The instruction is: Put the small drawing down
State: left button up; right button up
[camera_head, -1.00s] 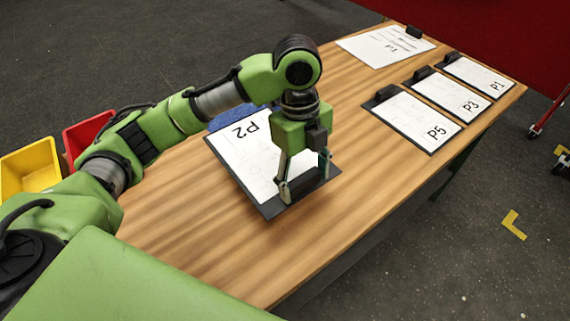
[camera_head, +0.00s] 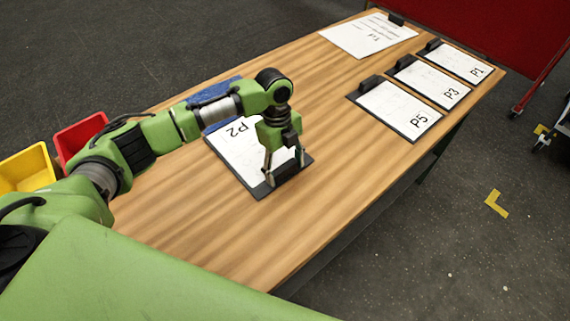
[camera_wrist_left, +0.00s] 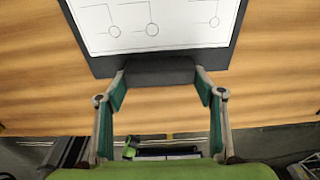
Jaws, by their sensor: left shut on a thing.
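The small drawing marked P2 (camera_head: 243,152) is a white sheet on a dark clipboard, lying on or just above the wooden table (camera_head: 200,230) near its middle. My left gripper (camera_head: 284,179) is over the clipboard's near right end, pointing down, shut on its dark clip. In the left wrist view the two fingers (camera_wrist_left: 160,92) stand either side of the dark clip block (camera_wrist_left: 160,71), and the drawing (camera_wrist_left: 150,24) with lines and circles extends beyond it. Whether the board touches the table everywhere cannot be told. My right gripper is not in view.
Clipboards P5 (camera_head: 398,106), P3 (camera_head: 432,82) and P1 (camera_head: 456,60) lie in a row at the right edge. A larger sheet (camera_head: 366,36) lies at the far end. A blue thing (camera_head: 213,91) lies behind my arm. Red (camera_head: 80,136) and yellow (camera_head: 25,170) bins are left. The near table is clear.

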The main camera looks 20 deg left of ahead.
pick_arm(q)
jog(key=shift+f, duration=0.1)
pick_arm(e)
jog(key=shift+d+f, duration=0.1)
pick_arm(q)
jog(key=o, duration=1)
jog(key=shift+f, duration=0.1)
jog(key=shift+c, duration=0.2)
jog(key=o, duration=0.4)
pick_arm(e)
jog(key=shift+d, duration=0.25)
pick_arm(q)
notch_tip(320, 180, up, 12)
jog(key=a+b, duration=0.1)
jog(key=b, duration=0.2)
jog(key=shift+w+a, duration=0.2)
jog(key=shift+w, duration=0.25)
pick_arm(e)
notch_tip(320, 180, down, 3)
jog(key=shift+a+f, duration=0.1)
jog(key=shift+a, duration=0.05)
